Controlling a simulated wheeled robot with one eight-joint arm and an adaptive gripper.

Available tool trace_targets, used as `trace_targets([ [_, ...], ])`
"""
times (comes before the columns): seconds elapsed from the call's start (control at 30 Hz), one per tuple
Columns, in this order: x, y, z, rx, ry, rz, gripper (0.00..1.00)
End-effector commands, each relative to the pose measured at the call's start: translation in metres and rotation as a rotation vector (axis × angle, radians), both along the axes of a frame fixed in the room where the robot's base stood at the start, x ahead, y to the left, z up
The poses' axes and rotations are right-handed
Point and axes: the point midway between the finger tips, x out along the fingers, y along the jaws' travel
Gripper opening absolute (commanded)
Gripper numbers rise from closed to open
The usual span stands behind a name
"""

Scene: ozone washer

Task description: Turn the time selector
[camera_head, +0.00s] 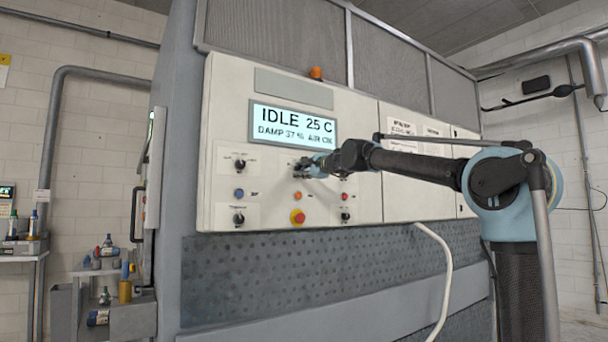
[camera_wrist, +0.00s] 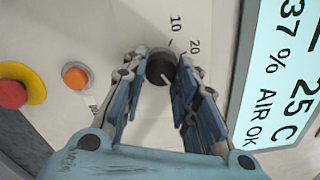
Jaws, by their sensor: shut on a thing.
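The time selector (camera_wrist: 160,67) is a round black knob on the white control panel, with "10" and "20" printed beside it in the wrist view. My gripper (camera_wrist: 160,75) has one blue finger on each side of the knob and is shut on it. The head view shows my gripper (camera_head: 301,168) at the panel below the display, reaching in from the right. There it hides most of the knob, and its pointer is hard to make out.
The display (camera_head: 293,123) reads "IDLE 25 C". An orange button (camera_wrist: 75,76) and a red emergency button on a yellow ring (camera_wrist: 14,93) sit near the knob. Other black knobs (camera_head: 239,164) and a blue button (camera_head: 239,193) are to the left. A white hose (camera_head: 446,270) hangs below the panel.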

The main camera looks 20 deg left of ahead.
Motion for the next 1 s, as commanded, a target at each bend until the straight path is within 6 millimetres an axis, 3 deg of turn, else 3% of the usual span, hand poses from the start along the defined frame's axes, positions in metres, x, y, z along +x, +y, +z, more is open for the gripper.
trace_targets([
  [0.4, 0.0002, -0.0001, -0.0011, 0.127, 0.149, -0.001, 0.03],
  [0.97, 0.0005, 0.0, -0.0013, 0.147, 0.171, -0.002, 0.03],
  [1.0, 0.0005, 0.0001, -0.0013, 0.147, 0.171, -0.002, 0.31],
])
